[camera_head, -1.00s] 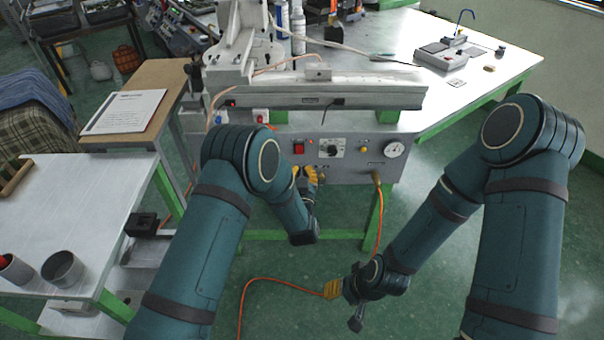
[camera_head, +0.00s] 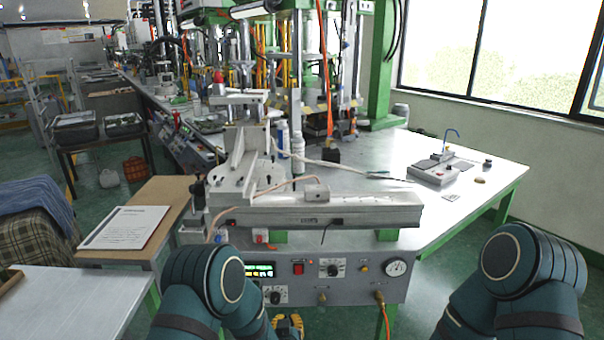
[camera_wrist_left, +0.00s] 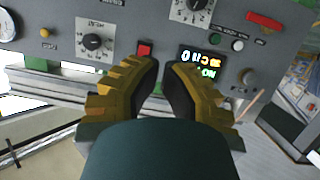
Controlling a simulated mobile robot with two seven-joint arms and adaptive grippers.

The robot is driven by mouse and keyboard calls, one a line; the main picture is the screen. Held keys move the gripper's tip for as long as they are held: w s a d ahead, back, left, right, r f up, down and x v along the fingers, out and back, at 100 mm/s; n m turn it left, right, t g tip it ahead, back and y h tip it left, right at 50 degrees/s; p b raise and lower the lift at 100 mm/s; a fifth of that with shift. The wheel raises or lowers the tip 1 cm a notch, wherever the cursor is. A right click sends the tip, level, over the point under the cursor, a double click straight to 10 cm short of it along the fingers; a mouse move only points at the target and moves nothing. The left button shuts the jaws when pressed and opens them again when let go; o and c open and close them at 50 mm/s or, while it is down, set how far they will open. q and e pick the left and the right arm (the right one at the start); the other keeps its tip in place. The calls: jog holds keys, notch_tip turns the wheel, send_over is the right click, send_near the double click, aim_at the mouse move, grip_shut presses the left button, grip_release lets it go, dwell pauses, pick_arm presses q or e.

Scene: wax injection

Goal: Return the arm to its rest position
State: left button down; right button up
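My left gripper (camera_head: 287,326) shows at the bottom of the head view, as yellow fingers in front of the machine's lower panel. Its arm comes in from the lower left, with the wrist partly cut off. In the left wrist view the two yellow fingers (camera_wrist_left: 166,82) stand a little apart with nothing between them. The grey control panel (camera_wrist_left: 135,20) lies beyond them, seen upside down, with a red button and a lit display. My right arm is at the lower right of the head view; its gripper is out of frame.
The machine's front panel (camera_head: 345,285) with dials and a gauge (camera_head: 396,267) stands close ahead. A white side table (camera_head: 65,305) is at the left, with a paper board (camera_head: 128,227) on a wooden stand behind it. The metal worktable (camera_head: 470,215) extends right.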

pick_arm(q)
jog(key=s+a+f+g+h, duration=0.1)
jog(key=s+a+f+g, duration=0.2)
jog(key=s, duration=1)
jog(key=s+a+f+n+g+h, duration=0.1)
jog(key=s+a+f+g+h, duration=0.1)
jog(key=s+g, duration=0.7)
jog(key=s+a+f, duration=0.1)
jog(key=s, duration=0.4)
jog(key=shift+g, duration=0.4)
jog(key=shift+w+a, duration=0.1)
